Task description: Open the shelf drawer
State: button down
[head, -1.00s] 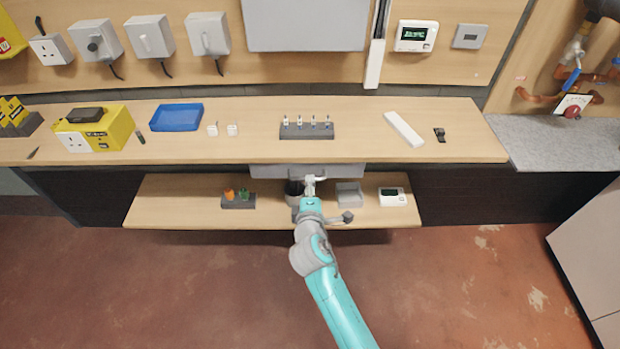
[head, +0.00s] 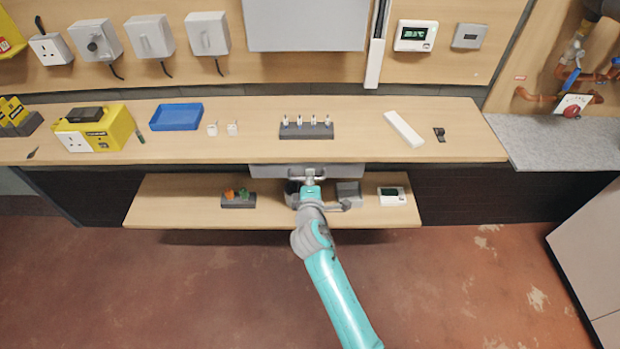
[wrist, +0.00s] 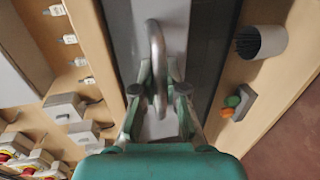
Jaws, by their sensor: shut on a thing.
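The grey drawer (head: 270,171) hangs under the workbench top, above the lower shelf. It looks closed or nearly so; I cannot tell exactly. Its metal handle (wrist: 157,62) is a rounded loop standing out from the drawer front (wrist: 122,35) in the wrist view. My gripper (wrist: 160,80) has a finger on each side of the handle and is shut on it. In the head view my gripper (head: 309,181) is at the middle of the drawer front, and my wrist hides part of the handle.
The lower shelf (head: 165,208) below holds a block with orange and green pieces (head: 238,198), a grey box (head: 349,192) and a white thermostat (head: 391,196). A dark-filled cup (wrist: 262,42) stands near my gripper. The floor in front is clear.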

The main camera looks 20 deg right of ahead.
jog(key=f+v, duration=0.1)
jog(key=v, duration=0.7)
jog(key=f+v, duration=0.2)
jog(key=v, duration=0.7)
jog(key=shift+s+f, duration=0.35)
jog(key=shift+s, duration=0.1)
jog(key=shift+a, duration=0.15)
jog(key=c, duration=1.2)
grip_release()
jog(key=shift+s, duration=0.1)
jog(key=v, duration=1.2)
